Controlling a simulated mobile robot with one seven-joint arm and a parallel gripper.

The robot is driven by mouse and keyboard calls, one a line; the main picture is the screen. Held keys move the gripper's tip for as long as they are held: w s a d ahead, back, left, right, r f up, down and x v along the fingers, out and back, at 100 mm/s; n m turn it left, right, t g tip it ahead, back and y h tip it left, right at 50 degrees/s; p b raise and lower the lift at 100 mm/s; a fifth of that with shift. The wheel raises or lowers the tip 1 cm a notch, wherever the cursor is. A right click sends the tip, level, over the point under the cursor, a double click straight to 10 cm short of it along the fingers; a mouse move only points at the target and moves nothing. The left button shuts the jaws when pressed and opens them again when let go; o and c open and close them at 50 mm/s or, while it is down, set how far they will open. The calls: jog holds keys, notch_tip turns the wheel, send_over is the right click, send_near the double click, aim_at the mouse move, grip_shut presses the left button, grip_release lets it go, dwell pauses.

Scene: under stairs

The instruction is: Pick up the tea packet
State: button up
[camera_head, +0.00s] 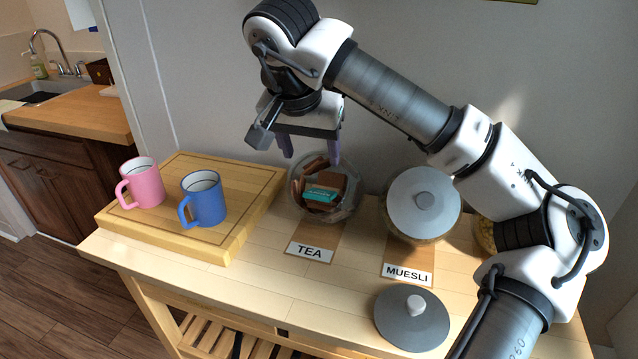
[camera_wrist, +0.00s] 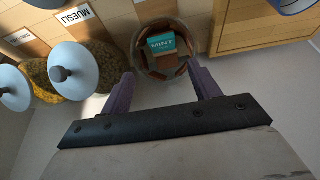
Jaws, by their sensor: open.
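A glass jar (camera_head: 351,209) stands behind the TEA label (camera_head: 311,252) on the wooden table, with its top open. Inside lie several brown packets (camera_head: 337,183) and a teal tea packet (camera_head: 321,195) on top. In the wrist view the teal packet (camera_wrist: 162,44) reads MINT and lies in the jar (camera_wrist: 139,62), beyond my fingertips. My gripper (camera_head: 311,158) is open and empty above the jar, its fingers pointing down. In the wrist view my gripper's purple fingers (camera_wrist: 160,78) are spread apart on either side of the jar's near rim.
A lidded muesli jar (camera_head: 423,203) stands right of the tea jar, with another jar (camera_head: 486,234) partly behind my arm. A loose grey lid (camera_head: 411,318) lies at the front. A pink mug (camera_head: 143,184) and blue mug (camera_head: 204,199) stand on a cutting board (camera_head: 240,222) at left.

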jog(key=p, duration=0.1)
send_over(317, 194)
jog(key=s, duration=0.2)
jog(key=f, duration=0.7)
jog(key=shift+s+a+f, duration=0.15)
jog(key=shift+s, duration=0.05)
jog(key=shift+a+p+x, duration=0.15)
jog(key=shift+p+x, duration=0.5)
jog(key=shift+x, duration=0.7)
jog(key=shift+a+p+x, duration=0.15)
jog(key=shift+p+x, duration=0.45)
jog(key=shift+x, duration=0.75)
jog(key=shift+w+d, duration=0.15)
jog(key=c, duration=0.7)
jog(key=shift+b, duration=0.3)
jog(key=shift+r, duration=0.25)
notch_tip(317, 194, up, 6)
jog(key=shift+r+b, duration=0.1)
jog(key=shift+b, duration=1.05)
jog(key=s+a+b, duration=0.1)
jog(key=s+a, duration=0.1)
jog(key=s, duration=0.4)
jog(key=s+a+b, duration=0.2)
jog(key=s, duration=0.4)
jog(key=s+a+b, duration=0.2)
jog(key=s, duration=0.5)
jog(key=shift+a+r, duration=0.1)
jog(key=shift+r, duration=0.05)
